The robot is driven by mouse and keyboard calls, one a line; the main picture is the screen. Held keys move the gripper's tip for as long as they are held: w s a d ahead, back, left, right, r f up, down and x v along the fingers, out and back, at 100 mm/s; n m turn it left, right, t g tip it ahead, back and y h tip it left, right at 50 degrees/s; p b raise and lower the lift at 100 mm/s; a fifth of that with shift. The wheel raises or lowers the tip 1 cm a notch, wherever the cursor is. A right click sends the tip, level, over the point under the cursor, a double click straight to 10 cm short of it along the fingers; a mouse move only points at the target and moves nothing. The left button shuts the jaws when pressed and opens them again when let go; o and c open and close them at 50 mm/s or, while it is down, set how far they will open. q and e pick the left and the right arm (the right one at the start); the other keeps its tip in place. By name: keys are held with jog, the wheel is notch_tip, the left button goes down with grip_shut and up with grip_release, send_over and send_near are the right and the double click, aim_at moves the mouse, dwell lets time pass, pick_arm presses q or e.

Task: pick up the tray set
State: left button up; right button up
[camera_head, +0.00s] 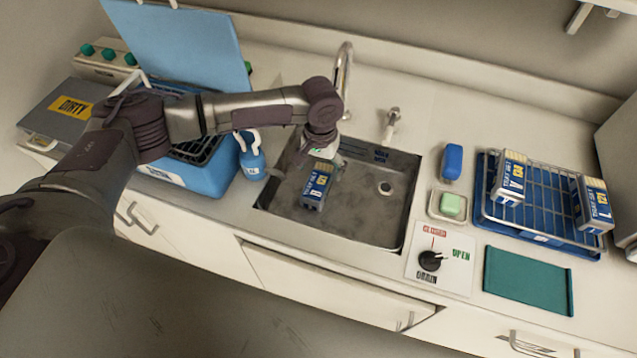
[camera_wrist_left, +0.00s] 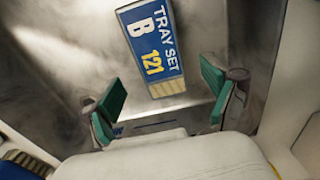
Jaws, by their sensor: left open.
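A blue tray set (camera_head: 317,186) with a white and yellow label stands in the metal sink (camera_head: 362,222). In the left wrist view its label on the tray set (camera_wrist_left: 152,45) reads "TRAY SET B 121". My left gripper (camera_head: 320,152) is over the sink, just behind the tray set in the head view. In the left wrist view the gripper (camera_wrist_left: 162,99) is open, its two green pads wide apart, with nothing between them. The tray set lies beyond the pads, apart from them. My right gripper is not in view.
Two more tray sets (camera_head: 510,178) (camera_head: 594,203) stand in a blue rack (camera_head: 548,236) on the right. A faucet (camera_head: 344,72), blue sponge-like object (camera_head: 452,161), green soap (camera_head: 450,204) and drain knob (camera_head: 431,261) surround the sink. A blue bin (camera_head: 215,177) is left.

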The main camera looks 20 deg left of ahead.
aim_at(319, 179)
pick_arm(q)
jog(key=f, duration=0.3)
jog(key=f+p, duration=0.1)
jog(key=f, duration=0.1)
jog(key=shift+s+f, duration=0.1)
jog(key=shift+s, duration=0.2)
jog(key=shift+c, duration=0.3)
jog(key=c, duration=1.5)
